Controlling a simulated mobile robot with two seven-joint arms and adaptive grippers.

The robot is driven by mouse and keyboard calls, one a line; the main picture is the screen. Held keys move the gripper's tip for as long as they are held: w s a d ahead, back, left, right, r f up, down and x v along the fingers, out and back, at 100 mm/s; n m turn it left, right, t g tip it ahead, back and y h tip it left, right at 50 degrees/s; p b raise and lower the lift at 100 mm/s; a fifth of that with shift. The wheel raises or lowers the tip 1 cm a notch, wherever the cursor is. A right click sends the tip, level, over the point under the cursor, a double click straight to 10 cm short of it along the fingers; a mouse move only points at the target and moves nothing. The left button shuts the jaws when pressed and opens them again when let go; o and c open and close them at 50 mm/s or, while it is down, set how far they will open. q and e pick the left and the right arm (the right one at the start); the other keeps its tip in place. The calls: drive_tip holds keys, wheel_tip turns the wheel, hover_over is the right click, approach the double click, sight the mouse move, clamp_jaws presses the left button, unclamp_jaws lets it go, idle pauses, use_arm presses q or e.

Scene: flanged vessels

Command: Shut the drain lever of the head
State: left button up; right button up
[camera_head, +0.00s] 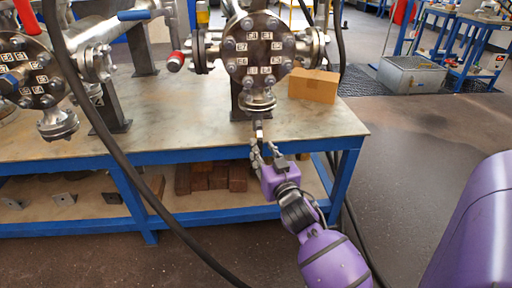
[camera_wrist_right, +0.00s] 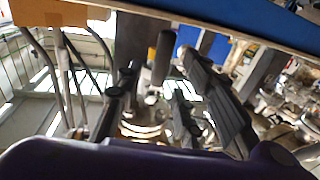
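The round bolted head (camera_head: 265,48) of the middle flanged vessel faces me over the table. A flanged drain outlet (camera_head: 258,98) hangs below it, with a narrow stem and what looks like the lever's end (camera_head: 259,130) reaching past the table's front edge. My right gripper (camera_head: 265,152) is just below that end, pointing up at it. In the right wrist view its fingers (camera_wrist_right: 168,98) stand apart. A dark cylindrical handle (camera_wrist_right: 163,58), probably the drain lever, shows between and beyond the fingertips; I cannot tell if they touch. My left gripper is out of view.
A cardboard box (camera_head: 314,85) stands on the table right of the vessel. Another bolted vessel head (camera_head: 35,72) is at the left, with a blue-handled lever (camera_head: 135,14). A red handle (camera_head: 175,62) sticks out beside the middle head. A black cable (camera_head: 120,155) crosses the foreground.

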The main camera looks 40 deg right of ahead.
sight(261, 147)
drive_tip(key=shift+b+x, duration=0.35)
drive_tip(key=shift+x, duration=1.5)
clamp_jaws()
